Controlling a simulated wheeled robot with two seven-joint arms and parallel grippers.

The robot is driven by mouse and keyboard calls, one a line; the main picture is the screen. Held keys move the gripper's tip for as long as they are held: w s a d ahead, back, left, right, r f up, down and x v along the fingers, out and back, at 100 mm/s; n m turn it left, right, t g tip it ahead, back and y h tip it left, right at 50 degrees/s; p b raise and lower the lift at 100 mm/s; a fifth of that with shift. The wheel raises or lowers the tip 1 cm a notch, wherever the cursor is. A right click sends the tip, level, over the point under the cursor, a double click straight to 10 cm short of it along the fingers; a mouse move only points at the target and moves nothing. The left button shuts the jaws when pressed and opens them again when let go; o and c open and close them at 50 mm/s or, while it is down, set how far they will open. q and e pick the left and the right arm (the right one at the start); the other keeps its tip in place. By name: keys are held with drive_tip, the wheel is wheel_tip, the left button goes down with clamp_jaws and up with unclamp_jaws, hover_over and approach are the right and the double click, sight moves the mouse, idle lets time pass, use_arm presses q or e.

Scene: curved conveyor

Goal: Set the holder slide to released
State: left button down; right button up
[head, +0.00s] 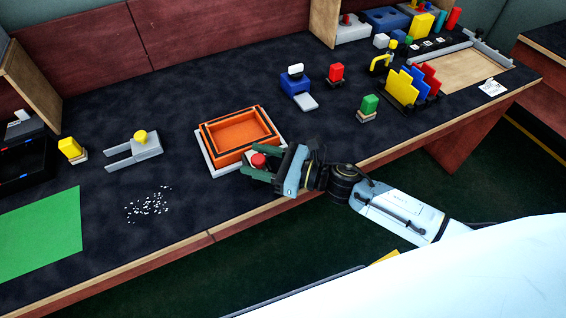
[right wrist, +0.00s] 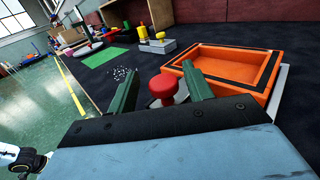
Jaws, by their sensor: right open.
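An orange square tray (head: 240,133) sits on a light grey base (head: 205,152) near the table's front edge. A red knob (head: 259,160) stands at the tray's near side; I take it for the handle of the holder slide, though the slide itself is hidden by my gripper. My right gripper (head: 249,167) is open around the knob. In the right wrist view, the knob (right wrist: 162,88) shows between the two dark green fingers (right wrist: 160,80), with a gap on each side. The tray (right wrist: 230,68) is just right of the fingers there. My left gripper is not in view.
A grey forked fixture with a yellow knob (head: 140,136) and scattered white bits (head: 148,204) lie left of the tray.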

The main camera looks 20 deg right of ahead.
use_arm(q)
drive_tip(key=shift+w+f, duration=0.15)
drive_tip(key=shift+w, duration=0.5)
use_arm(e)
drive_tip(key=v, duration=1.3)
drive_tip(key=shift+s, duration=0.15)
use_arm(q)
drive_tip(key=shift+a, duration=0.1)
